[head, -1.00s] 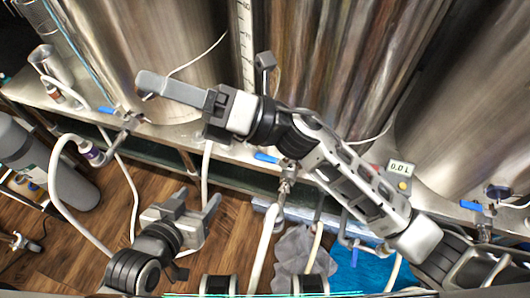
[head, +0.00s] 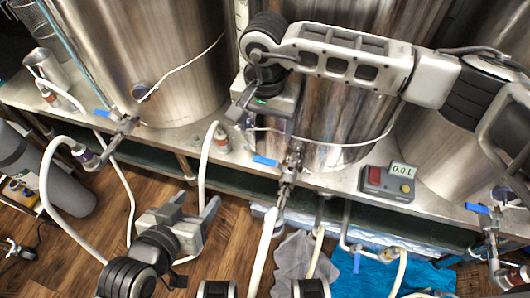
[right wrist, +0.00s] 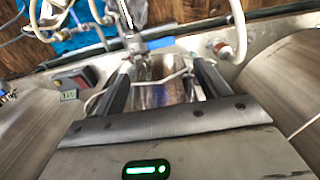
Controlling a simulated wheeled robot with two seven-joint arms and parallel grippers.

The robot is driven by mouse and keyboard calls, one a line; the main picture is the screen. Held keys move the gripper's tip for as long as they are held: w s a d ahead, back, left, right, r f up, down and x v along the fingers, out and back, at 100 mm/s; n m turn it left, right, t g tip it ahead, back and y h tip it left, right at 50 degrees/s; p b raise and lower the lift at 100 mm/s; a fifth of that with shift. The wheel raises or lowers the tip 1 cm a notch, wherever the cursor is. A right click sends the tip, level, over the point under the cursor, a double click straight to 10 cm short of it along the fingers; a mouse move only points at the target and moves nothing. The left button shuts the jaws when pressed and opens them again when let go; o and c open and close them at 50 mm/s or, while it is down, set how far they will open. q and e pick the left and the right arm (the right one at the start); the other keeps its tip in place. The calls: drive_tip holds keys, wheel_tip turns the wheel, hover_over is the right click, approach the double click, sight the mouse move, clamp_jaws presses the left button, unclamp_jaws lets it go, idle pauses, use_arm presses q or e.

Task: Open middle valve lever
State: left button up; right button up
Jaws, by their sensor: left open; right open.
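The middle valve lever (head: 264,160) is a small blue handle on a metal valve (head: 291,165) at the front edge of the steel shelf. It points left in the head view. My right gripper (head: 258,115) is open and empty, above and slightly behind the lever, apart from it. In the right wrist view the blue lever (right wrist: 159,43) shows just beyond the gap between the right gripper's open fingers (right wrist: 161,72). My left gripper (head: 195,203) is open and empty, low over the floor, left of the middle valve.
Other blue levers are at the left valve (head: 102,113) and right valve (head: 477,208). A red-grey box (head: 388,187) with a "0.0 L" display sits right of the middle valve. Steel tanks (head: 150,60) stand behind. White hoses (head: 205,165) hang in front; a grey cloth (head: 294,260) lies below.

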sight(265, 160)
wheel_tip(265, 160, down, 11)
drive_tip(key=shift+f, duration=0.1)
idle(0.3)
